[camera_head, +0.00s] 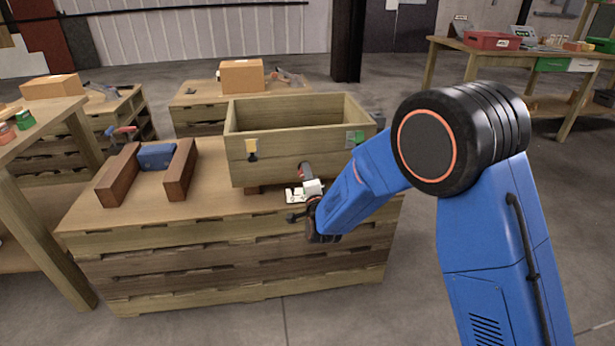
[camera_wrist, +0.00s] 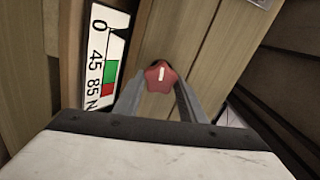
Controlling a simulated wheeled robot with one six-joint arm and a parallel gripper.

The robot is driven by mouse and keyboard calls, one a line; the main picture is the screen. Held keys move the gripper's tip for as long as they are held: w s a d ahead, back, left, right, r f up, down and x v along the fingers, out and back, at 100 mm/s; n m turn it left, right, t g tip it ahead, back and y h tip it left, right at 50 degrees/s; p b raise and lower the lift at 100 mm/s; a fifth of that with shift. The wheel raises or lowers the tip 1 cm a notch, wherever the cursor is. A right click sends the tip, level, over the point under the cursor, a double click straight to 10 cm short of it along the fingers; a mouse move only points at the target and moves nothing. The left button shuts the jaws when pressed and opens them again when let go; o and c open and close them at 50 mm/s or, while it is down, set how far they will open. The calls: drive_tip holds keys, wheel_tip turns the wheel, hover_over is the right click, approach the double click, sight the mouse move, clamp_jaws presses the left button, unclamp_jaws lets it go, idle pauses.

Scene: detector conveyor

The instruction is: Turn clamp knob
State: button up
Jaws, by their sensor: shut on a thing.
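The clamp knob (camera_wrist: 160,77) is red and lobed, with a white mark on its face, and stands out from a wooden face in the wrist view. The two grey fingers of my gripper (camera_wrist: 158,95) reach up on either side of it and are shut on it. In the head view my gripper (camera_head: 305,190) is at the front of the wooden box (camera_head: 285,152), near its lower right part. The knob is mostly hidden by my gripper there; a small reddish part shows beside it.
A label with a scale and green and red bands (camera_wrist: 109,62) is left of the knob. The box stands on a pallet-stack table (camera_head: 215,200). Two brown blocks (camera_head: 118,175) with a blue piece (camera_head: 156,156) between them are at the left. Table space in front of them is clear.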

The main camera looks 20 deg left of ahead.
drive_tip(key=o, duration=1.1)
drive_tip(key=shift+c, duration=0.2)
drive_tip(key=v, duration=1.7)
drive_tip(key=shift+s, duration=0.2)
